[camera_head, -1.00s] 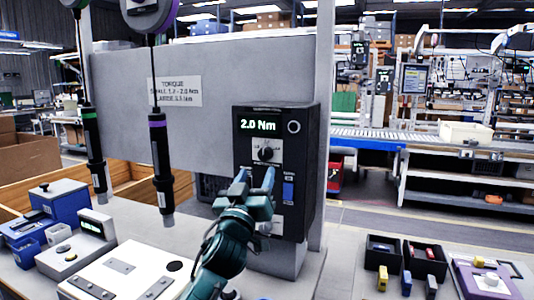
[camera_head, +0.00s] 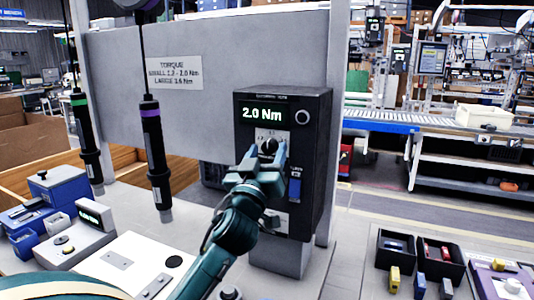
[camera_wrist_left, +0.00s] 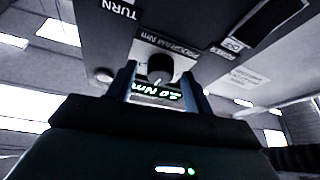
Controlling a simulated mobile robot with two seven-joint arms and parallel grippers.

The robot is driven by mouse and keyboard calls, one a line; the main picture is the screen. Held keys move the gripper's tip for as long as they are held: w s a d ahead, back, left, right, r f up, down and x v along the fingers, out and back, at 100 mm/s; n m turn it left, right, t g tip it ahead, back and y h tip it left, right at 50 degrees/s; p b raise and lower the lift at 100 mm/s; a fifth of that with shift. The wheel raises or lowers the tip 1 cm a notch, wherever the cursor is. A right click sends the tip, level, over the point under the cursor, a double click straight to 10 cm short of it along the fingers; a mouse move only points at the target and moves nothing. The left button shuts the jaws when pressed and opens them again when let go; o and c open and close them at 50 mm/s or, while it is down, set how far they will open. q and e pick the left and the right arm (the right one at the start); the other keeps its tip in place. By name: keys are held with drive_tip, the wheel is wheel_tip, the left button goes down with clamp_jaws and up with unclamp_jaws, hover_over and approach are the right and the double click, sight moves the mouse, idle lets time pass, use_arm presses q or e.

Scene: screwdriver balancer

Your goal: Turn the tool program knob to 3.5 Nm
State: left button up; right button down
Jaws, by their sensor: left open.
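The tool program knob (camera_head: 269,146) is a small black knob on the front of the dark controller box (camera_head: 311,165). The lit green display (camera_head: 262,114) above it reads 2.0 Nm. My left gripper (camera_head: 267,153) is open, with its fingertips at either side of the knob's lower part in the head view. In the left wrist view the knob (camera_wrist_left: 160,68) shows between the two blue fingers (camera_wrist_left: 161,82), with a gap on each side. Whether the fingertips reach fully around the knob, I cannot tell. My right gripper is not in view.
Two hanging screwdrivers, one with a purple band (camera_head: 155,150) and one with a green band (camera_head: 86,140), are left of the box. Black bins (camera_head: 394,250) stand on the bench at right. A torque sign (camera_head: 174,73) is on the panel.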

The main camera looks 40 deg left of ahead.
use_arm(q)
drive_tip(key=shift+c, duration=0.4)
drive_tip(key=c, duration=0.9)
